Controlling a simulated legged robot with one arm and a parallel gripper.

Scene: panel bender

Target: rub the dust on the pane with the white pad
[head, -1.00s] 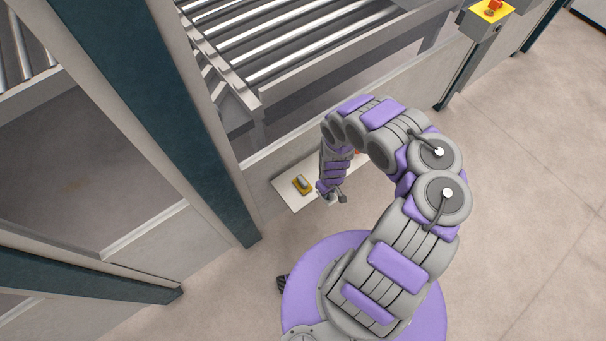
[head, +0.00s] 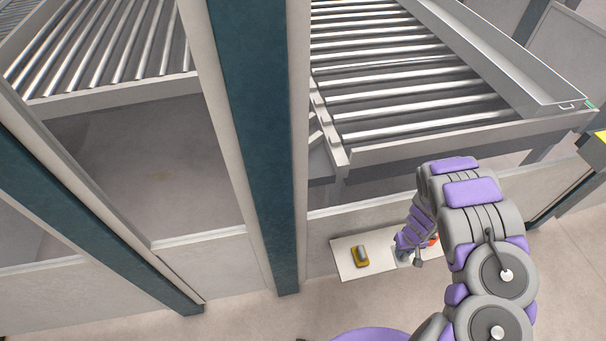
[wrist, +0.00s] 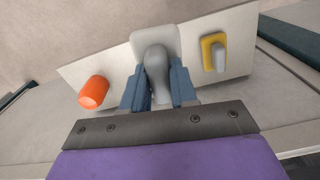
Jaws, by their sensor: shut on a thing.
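The white pad (wrist: 155,38) has a grey upright handle (wrist: 157,70). In the wrist view my gripper (wrist: 160,88) is shut on this handle, with one blue finger on each side. The pad is at the shelf top; I cannot tell whether it still touches it. In the head view my gripper (head: 408,254) is low over the white shelf (head: 345,268), and the pad is mostly hidden by it. A pane may fill the framed opening (head: 145,170) left of the dark post, but I cannot make out its surface or any dust for certain.
A yellow pad (head: 360,262) with a grey handle lies on the shelf; it also shows in the wrist view (wrist: 205,45). An orange object (wrist: 93,92) stands on the other side.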

